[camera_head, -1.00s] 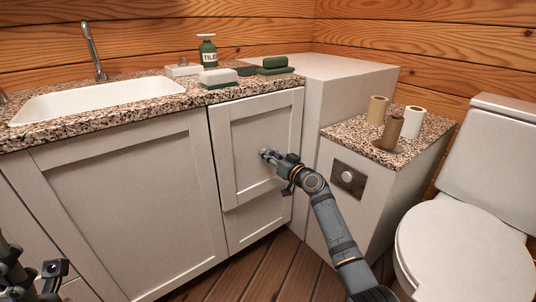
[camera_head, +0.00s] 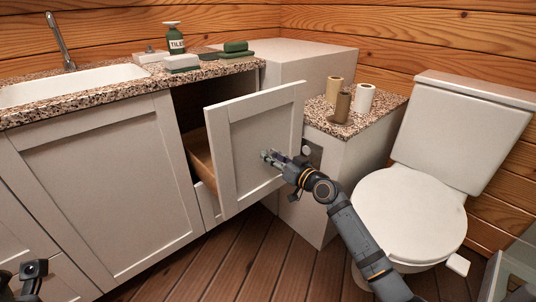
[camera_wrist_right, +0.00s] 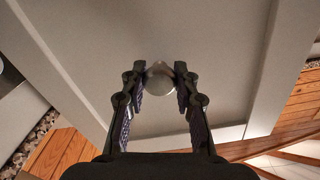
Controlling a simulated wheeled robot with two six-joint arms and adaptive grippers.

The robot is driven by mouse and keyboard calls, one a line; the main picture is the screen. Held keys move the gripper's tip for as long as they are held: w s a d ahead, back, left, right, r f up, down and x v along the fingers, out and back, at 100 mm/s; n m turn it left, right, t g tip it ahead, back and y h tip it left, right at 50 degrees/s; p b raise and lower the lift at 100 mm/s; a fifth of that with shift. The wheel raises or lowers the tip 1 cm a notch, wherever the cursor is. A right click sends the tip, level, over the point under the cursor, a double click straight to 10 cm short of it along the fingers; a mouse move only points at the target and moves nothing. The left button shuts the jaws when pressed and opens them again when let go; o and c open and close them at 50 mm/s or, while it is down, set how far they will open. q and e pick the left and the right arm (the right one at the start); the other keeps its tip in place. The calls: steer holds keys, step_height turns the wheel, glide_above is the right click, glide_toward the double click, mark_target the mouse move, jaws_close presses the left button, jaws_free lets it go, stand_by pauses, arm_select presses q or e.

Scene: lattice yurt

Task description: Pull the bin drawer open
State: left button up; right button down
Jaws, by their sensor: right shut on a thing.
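The bin drawer (camera_head: 245,135) stands well out from the cabinet, with a white panelled front. Its wooden side (camera_head: 201,158) shows at the left, and a dark gap lies above and behind it. What is inside is hidden by the front. My right gripper (camera_head: 270,156) is shut on the drawer's round knob. In the right wrist view, the knob (camera_wrist_right: 160,79) sits between the two fingers of the right gripper (camera_wrist_right: 160,96), against the pale front (camera_wrist_right: 225,50). Only part of my left gripper (camera_head: 25,281) shows at the lower left corner, away from the drawer; its fingers are unclear.
The speckled counter (camera_head: 110,92) holds a sink (camera_head: 75,84), a green bottle (camera_head: 174,38) and sponges (camera_head: 236,46). A toilet (camera_head: 415,215) stands right of my right arm. The plank floor (camera_head: 225,265) before the drawer is clear.

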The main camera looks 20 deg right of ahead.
steer(key=shift+s+d, duration=0.15)
steer(key=shift+s, duration=0.3)
steer(key=c, duration=1)
jaws_free()
steer(key=v, duration=0.7)
steer(key=shift+s, duration=0.2)
steer(key=shift+d, duration=0.1)
